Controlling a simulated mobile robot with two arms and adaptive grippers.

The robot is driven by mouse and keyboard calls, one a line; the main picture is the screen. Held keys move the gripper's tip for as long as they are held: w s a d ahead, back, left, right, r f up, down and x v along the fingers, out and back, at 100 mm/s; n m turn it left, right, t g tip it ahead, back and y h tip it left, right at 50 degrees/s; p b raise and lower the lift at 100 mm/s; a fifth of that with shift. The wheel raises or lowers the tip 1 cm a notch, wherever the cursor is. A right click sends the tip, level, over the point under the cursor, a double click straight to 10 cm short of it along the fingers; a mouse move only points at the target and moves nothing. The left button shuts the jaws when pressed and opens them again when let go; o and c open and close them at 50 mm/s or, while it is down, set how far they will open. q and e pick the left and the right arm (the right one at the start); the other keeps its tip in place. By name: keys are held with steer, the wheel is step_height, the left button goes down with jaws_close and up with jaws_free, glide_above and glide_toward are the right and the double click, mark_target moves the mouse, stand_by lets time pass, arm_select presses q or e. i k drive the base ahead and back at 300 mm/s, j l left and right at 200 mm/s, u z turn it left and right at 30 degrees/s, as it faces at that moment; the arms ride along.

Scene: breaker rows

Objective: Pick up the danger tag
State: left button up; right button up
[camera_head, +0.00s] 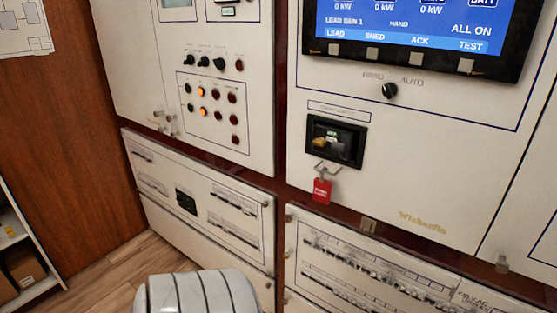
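A red danger tag (322,189) hangs on the white panel from a metal hasp or hook (324,171). It hangs just below a black recessed switch unit (336,142) that has a yellowish handle (320,143). The small print on the tag is too small to read. Nothing is touching the tag. Neither gripper shows in the head view, so I cannot see whether they are open or shut.
A blue display screen (415,22) and a black selector knob (389,90) are above the tag. Breaker rows (370,268) lie below. A panel with lit orange lamps (201,92) is left. Shelving with boxes (22,265) stands far left. Wooden floor (100,285) shows at lower left.

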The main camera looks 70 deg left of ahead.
mark_target(322, 190)
steer(key=u, duration=1.75)
